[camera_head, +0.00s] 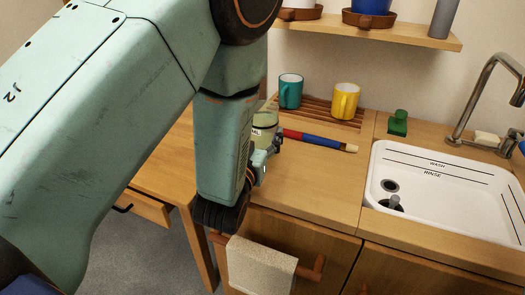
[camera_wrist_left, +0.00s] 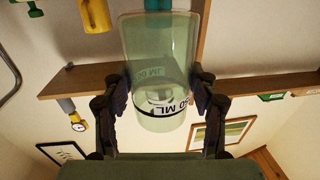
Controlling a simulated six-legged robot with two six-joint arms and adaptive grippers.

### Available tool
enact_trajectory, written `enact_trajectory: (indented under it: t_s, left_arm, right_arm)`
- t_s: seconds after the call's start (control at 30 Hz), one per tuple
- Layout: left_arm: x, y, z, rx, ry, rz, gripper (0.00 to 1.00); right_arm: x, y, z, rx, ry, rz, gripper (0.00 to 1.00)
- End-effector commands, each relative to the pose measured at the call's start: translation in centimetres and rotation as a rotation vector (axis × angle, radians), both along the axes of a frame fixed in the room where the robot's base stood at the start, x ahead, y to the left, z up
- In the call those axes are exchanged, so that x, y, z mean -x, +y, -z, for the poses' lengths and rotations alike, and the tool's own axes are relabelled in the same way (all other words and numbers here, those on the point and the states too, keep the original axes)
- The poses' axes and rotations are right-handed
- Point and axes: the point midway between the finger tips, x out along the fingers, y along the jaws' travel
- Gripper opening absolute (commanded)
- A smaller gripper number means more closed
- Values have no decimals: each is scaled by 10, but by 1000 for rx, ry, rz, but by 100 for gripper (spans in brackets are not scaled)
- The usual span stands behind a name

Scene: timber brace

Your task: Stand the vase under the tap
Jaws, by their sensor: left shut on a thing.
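The vase is a clear, greenish glass cylinder with a lettered white label. In the left wrist view the vase (camera_wrist_left: 160,50) sits between both fingers of my left gripper (camera_wrist_left: 163,98), which is shut on it. In the head view only part of the vase (camera_head: 266,117) shows, above the counter and left of the sink; my left arm hides the rest. I cannot tell whether its base touches the counter. The tap (camera_head: 484,84) is a curved metal spout at the far right, behind the white sink (camera_head: 455,165), well apart from the vase. My right gripper is not in view.
A teal mug (camera_head: 290,91) and a yellow mug (camera_head: 345,101) stand on a slatted rack. A red and blue handled brush (camera_head: 318,141) lies before them. A green object (camera_head: 398,122) stands beside the sink. A grey object (camera_head: 394,202) is in the sink. A shelf (camera_head: 390,28) hangs above.

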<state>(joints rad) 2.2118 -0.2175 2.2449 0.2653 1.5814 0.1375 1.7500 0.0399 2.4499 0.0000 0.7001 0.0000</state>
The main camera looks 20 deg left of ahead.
Motion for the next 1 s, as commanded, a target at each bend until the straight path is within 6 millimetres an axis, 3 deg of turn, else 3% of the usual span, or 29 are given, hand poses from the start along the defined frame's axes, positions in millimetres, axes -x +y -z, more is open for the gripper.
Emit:
enact_trajectory:
  t_s: [0.23, 0.67, 0.7, 1.0]
  left_arm:
    - [0, 1, 34, 0, 0, -1, 14]
    - [0, 1, 39, -1, -1, -1, 14]
    - [1, 1, 40, -1, 1, -1, 60]
    - [1, 1, 39, -1, 1, -1, 82]
  right_arm:
    - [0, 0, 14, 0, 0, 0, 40]
    - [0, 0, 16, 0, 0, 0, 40]
    - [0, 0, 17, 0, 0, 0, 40]
    - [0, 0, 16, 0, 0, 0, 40]
